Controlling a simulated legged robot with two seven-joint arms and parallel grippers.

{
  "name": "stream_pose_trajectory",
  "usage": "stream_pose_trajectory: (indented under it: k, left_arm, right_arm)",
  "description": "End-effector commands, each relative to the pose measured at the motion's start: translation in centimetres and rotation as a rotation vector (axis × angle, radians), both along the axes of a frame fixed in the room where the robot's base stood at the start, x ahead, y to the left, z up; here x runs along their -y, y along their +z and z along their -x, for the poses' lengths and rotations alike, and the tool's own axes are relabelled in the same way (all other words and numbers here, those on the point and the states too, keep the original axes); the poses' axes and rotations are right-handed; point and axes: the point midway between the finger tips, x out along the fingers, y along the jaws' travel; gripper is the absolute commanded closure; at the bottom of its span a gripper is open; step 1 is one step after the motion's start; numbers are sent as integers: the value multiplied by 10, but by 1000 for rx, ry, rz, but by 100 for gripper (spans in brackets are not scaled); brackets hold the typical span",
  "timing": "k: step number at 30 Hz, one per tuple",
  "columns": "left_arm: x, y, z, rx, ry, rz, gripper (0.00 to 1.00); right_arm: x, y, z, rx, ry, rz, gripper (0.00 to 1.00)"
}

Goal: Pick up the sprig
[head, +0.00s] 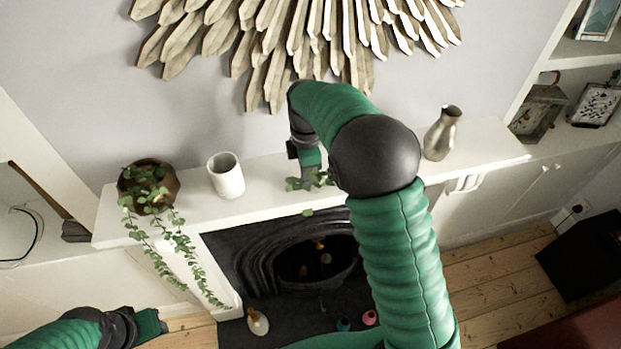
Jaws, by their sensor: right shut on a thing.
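The sprig (325,178), with small green leaves, shows at the mantelpiece's front edge, partly hidden by my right gripper (312,180). The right gripper points down from its bent arm and is shut on the sprig, with leaves showing on both sides of the fingers. A loose leaf shows just below. I cannot tell whether the sprig touches the shelf. My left gripper (152,326) is low at the left, away from the sprig, and its fingers are too unclear to tell open from shut.
The white mantelpiece (262,178) carries a brown pot (168,168) with a trailing plant, a white cup (226,176) and a metal vase (442,134). A wooden wall ornament (300,40) hangs above. Below is a dark fireplace (255,255) with small items on the hearth.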

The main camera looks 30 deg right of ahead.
Motion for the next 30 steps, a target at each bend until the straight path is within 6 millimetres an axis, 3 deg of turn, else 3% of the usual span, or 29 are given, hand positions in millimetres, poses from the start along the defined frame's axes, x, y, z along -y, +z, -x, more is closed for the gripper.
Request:
stream_pose_trajectory:
  k: [4, 16, 21, 30]
  left_arm:
    - [0, -16, 0, 0, 0, 0, 64]
    - [0, -64, 0, 0, 0, 0, 64]
    - [0, -75, 0, 0, 0, 0, 64]
    - [0, -77, 0, 0, 0, 0, 64]
  right_arm:
    - [1, 17, -1, 6, -1, 1, 100]
    - [-69, 24, 79, 7, 5, -2, 100]
    - [-95, 30, 107, 4, 3, -2, 100]
    - [-105, 35, 119, 1, 0, -1, 100]
